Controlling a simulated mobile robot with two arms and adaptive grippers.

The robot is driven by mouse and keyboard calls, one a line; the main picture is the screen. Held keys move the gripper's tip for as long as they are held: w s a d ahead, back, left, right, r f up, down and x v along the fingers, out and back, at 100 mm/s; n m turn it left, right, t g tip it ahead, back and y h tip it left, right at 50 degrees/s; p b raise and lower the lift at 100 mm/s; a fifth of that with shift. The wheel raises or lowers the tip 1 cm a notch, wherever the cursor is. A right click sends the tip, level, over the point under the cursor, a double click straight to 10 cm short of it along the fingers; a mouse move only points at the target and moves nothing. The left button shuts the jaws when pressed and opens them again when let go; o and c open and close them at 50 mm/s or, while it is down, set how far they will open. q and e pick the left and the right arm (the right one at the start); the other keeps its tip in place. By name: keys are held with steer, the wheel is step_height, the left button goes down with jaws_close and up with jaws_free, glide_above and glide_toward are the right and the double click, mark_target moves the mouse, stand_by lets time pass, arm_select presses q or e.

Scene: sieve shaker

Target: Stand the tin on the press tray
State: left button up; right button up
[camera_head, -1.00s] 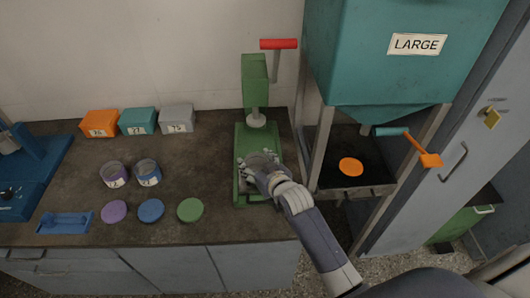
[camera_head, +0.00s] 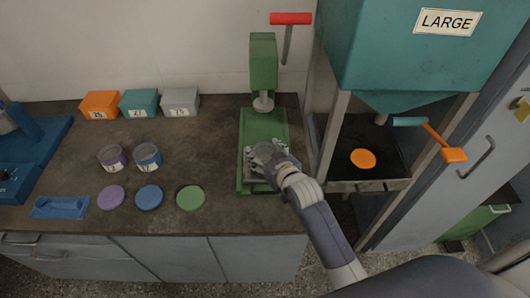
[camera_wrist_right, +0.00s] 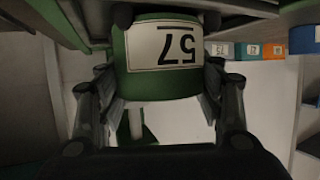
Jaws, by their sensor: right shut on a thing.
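My right gripper (camera_head: 264,158) is shut on the tin (camera_wrist_right: 163,75), which is green with a white number label in the right wrist view. In the head view the tin's grey open top (camera_head: 262,151) shows between the fingers, over the front part of the green press (camera_head: 263,68). The press tray (camera_head: 243,182) lies under and around the tin. The hand hides the tin's lower edge, so I cannot tell whether it touches the tray. My left gripper is not in view.
The press has a red-ended lever (camera_head: 290,18). Two tins, purple (camera_head: 111,157) and blue (camera_head: 147,157), stand to the left. Purple, blue and green discs (camera_head: 190,197) lie near the counter's front. A teal hopper (camera_head: 400,55) on a frame stands close on the right.

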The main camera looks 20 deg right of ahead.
steer(key=shift+f, duration=0.15)
steer(key=o, duration=0.8)
steer(key=shift+o, duration=1.3)
steer(key=shift+r, duration=0.2)
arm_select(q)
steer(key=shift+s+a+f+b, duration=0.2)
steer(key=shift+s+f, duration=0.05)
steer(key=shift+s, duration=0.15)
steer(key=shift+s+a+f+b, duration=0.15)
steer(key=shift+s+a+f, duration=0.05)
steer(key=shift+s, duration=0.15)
arm_select(e)
steer(key=v, duration=1.2)
